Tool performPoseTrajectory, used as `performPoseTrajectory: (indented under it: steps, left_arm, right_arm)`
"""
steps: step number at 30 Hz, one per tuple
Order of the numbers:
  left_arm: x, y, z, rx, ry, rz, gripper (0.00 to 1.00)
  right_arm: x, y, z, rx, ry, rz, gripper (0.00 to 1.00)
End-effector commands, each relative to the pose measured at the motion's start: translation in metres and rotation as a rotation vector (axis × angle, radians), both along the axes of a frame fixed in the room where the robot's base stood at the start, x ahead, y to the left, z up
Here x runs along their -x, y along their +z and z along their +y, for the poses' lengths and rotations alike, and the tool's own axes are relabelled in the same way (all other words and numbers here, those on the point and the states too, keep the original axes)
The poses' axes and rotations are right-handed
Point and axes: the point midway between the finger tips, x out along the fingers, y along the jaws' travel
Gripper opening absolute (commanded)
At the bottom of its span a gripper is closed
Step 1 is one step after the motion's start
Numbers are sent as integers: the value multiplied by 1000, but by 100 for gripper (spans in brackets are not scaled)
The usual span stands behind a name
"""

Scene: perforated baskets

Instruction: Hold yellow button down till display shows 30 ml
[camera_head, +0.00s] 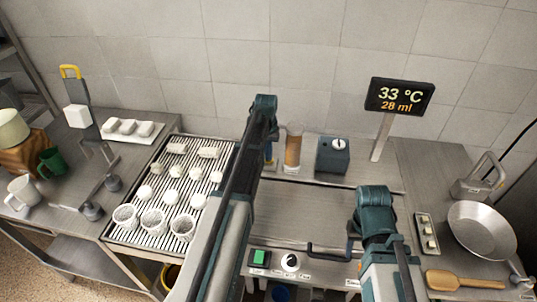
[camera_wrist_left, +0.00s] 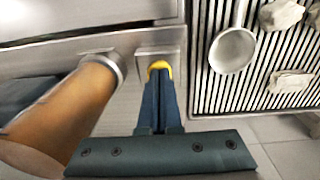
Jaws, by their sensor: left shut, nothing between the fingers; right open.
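The display (camera_head: 399,97) on a post reads 33 °C and 28 ml in the head view. The yellow button (camera_wrist_left: 158,65) shows in the left wrist view at the tips of my left gripper (camera_wrist_left: 160,75). Its fingers are together and empty, and their tips meet the button and cover part of it. How far the button is pressed I cannot tell. In the head view, my left arm hides much of this spot. My right gripper (camera_head: 352,248) is low at the right, partly hidden by its arm, and stands open.
An amber-filled cylinder (camera_head: 293,150) stands beside my left gripper. A dark box with a white knob (camera_head: 334,155) is to its right. A slatted rack (camera_head: 150,205) with white pieces and cups lies left. A pan (camera_head: 481,230) and wooden spatula (camera_head: 462,281) lie right.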

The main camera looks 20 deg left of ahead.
Motion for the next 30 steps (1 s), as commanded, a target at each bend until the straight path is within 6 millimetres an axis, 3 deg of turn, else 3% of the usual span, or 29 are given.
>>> performPoseTrajectory:
  steps: [19, 30]
  left_arm:
    - [4, 0, -3, 5, -2, 8, 0]
    - [5, 38, -5, 1, -3, 2, 0]
  right_arm:
    - [0, 0, 0, 0, 0, 0, 50]
    - [0, 38, 0, 0, 1, 0, 50]
